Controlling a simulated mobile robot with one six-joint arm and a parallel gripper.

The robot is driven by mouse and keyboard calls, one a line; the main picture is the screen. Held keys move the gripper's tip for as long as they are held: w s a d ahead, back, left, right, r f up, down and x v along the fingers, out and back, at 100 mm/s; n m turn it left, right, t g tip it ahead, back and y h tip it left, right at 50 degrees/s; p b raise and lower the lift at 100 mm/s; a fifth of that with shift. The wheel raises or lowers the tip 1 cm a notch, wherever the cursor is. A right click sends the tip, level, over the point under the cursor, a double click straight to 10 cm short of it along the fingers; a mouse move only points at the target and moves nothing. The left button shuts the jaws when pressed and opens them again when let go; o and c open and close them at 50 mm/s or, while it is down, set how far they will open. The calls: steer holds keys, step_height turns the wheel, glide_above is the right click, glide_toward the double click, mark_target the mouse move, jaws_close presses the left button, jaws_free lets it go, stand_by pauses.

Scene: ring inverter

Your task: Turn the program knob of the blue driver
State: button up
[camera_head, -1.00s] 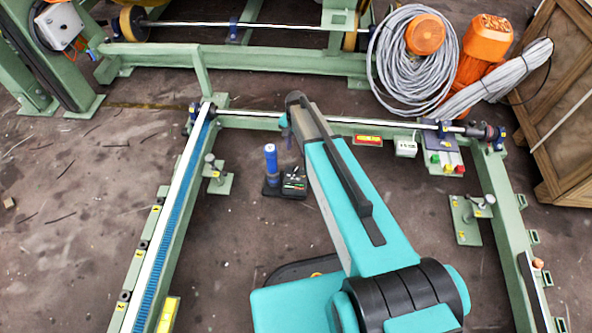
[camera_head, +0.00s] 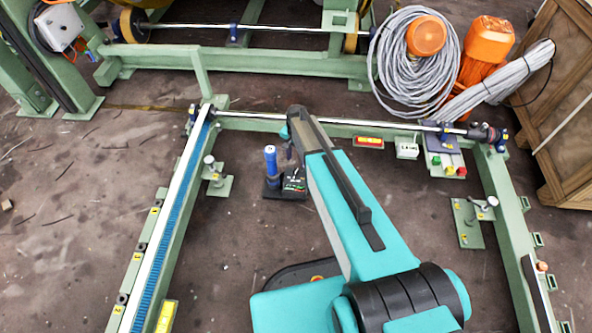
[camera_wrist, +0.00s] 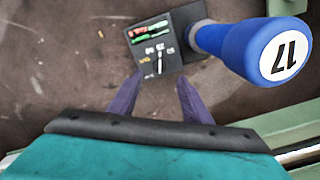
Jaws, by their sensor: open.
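The blue driver (camera_head: 271,165) stands upright on the floor inside the green frame, with a black panel base (camera_head: 294,184) at its right. In the wrist view the blue driver (camera_wrist: 255,48) shows its round white top marked 17. Its black panel (camera_wrist: 178,35) has green and red strips, small labels and a small pale pointer (camera_wrist: 159,66) that looks like the program knob. My gripper (camera_wrist: 159,77) is open, its two purple fingers either side of the pointer's lower end in the picture. Whether they touch the panel I cannot tell. In the head view my arm hides most of the gripper.
A green frame (camera_head: 168,225) surrounds the floor area, with green brackets (camera_head: 217,178) on its inner side. Coiled grey hose (camera_head: 395,65), orange motors (camera_head: 486,42) and a wooden crate (camera_head: 570,110) stand at the back right.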

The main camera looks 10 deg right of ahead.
mark_target(296, 171)
step_height(296, 171, down, 8)
steer(key=shift+r+b, duration=0.1)
steer(key=shift+b, duration=0.9)
steer(key=c, duration=1)
